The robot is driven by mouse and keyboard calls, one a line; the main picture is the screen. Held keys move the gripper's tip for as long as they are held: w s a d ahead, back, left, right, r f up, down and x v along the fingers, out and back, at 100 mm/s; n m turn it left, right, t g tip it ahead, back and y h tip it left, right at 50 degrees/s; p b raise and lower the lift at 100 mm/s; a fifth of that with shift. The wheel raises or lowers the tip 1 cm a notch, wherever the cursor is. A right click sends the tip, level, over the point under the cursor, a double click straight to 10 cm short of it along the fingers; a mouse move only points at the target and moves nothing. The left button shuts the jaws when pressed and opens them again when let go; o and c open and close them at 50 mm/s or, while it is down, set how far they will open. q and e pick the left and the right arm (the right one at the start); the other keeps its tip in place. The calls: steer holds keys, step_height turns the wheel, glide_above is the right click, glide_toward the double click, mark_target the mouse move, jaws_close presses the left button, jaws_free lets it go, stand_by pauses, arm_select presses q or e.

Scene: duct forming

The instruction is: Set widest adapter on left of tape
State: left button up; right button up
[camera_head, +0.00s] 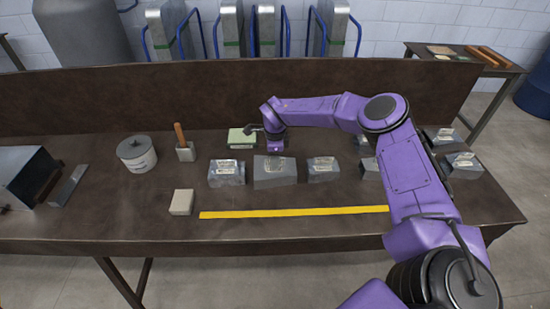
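The yellow tape (295,212) runs as a straight strip along the front of the brown bench. Behind it, three grey metal adapters stand in a row: a left one (226,175), a middle one (275,174) that looks widest of the three, and a right one (323,171). More metal adapters (465,165) stand at the right, partly hidden by my purple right arm. My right gripper (250,130) is small and dark, behind the row and beside a pale green block (240,140). Its fingers are too small to read. My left gripper is not in view.
A lidded grey pot (137,154), a wooden-handled tool (184,146) and a beige block (181,202) stand left of the adapters. A metal machine (28,174) is at the far left. The bench's raised back panel (150,95) stands behind. Bare bench lies around the tape.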

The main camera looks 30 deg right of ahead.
steer(key=shift+s+r, duration=0.2)
steer(key=shift+s, duration=0.1)
jaws_close()
steer(key=shift+w+f, duration=0.15)
steer(key=shift+w, duration=0.05)
step_height(320, 180, up, 9)
steer(key=p, duration=0.5)
steer(key=shift+p, duration=0.4)
